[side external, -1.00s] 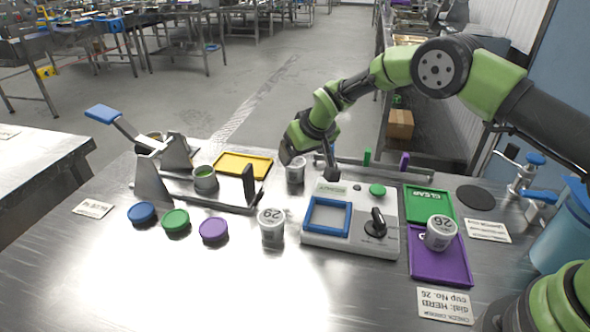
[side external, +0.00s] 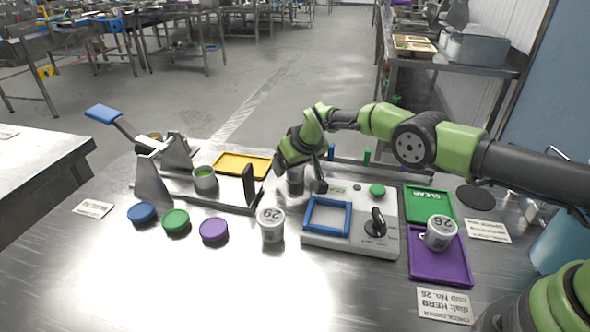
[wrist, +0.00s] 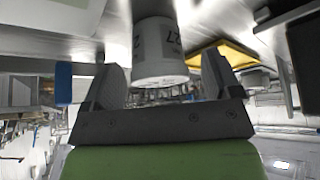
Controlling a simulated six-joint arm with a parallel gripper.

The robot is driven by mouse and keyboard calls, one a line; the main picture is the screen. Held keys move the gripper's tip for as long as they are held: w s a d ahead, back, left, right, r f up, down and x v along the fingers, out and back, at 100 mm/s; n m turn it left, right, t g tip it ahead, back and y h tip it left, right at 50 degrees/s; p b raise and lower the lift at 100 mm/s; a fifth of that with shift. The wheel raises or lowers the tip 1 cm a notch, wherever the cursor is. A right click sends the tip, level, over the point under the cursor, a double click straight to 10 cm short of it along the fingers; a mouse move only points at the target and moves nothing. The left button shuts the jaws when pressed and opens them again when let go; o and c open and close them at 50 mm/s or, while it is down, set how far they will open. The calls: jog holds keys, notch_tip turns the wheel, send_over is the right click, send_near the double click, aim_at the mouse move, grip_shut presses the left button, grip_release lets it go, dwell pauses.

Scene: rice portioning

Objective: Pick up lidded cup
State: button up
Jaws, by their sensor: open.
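A white lidded cup (side external: 296,183) stands behind the white machine in the side view, partly hidden by my gripper. My gripper (side external: 300,178) is open and low around this cup, with a dark finger on its right. In the wrist view the cup (wrist: 160,50) is between the open fingers of my gripper (wrist: 160,78), with dark lettering partly visible. I cannot tell if a finger touches it. A second lidded cup (side external: 272,226), marked 29, stands left of the machine. A third, marked 26 (side external: 440,234), stands on the purple tray (side external: 440,268).
The white machine (side external: 310,238) with a blue frame is just in front of my gripper. An open cup with green contents (side external: 205,182) sits in the lever press (side external: 150,185) at left. Blue, green and purple lids lie in front. A yellow tray (side external: 262,165) lies behind.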

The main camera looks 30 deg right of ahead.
jog(key=c, duration=1)
jog(key=shift+r, duration=0.1)
jog(key=shift+c, duration=0.2)
